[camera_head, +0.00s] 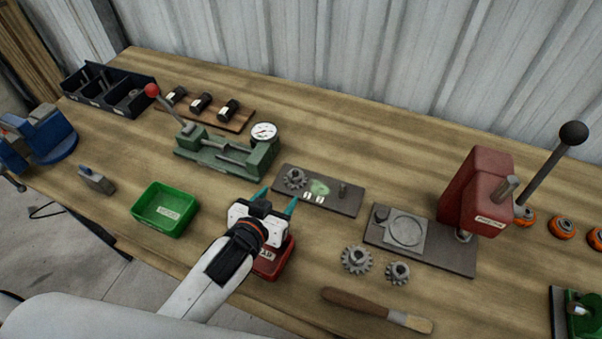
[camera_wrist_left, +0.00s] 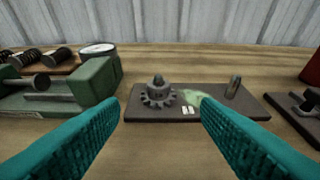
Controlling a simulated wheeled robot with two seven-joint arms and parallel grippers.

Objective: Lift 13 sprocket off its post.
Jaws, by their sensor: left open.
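A grey toothed sprocket (camera_head: 295,178) sits on a post at the left end of a dark plate (camera_head: 345,206). In the left wrist view the sprocket (camera_wrist_left: 158,94) lies flat around its post, whose tip shows above the hub. A bare post (camera_head: 342,187) stands at the plate's right end, with small white number tags between the posts. My left gripper (camera_head: 278,201) is open and empty, just in front of the plate. In the wrist view its teal fingers (camera_wrist_left: 160,125) spread to either side of the sprocket, apart from it. The right gripper does not show.
A green gauge fixture (camera_head: 215,152) stands to the left of the plate. A red press (camera_head: 475,195) stands to the right. Two loose gears (camera_head: 356,260) and a brush (camera_head: 375,309) lie in front. A green bin (camera_head: 163,209) and a red bin (camera_head: 272,262) are near the front edge.

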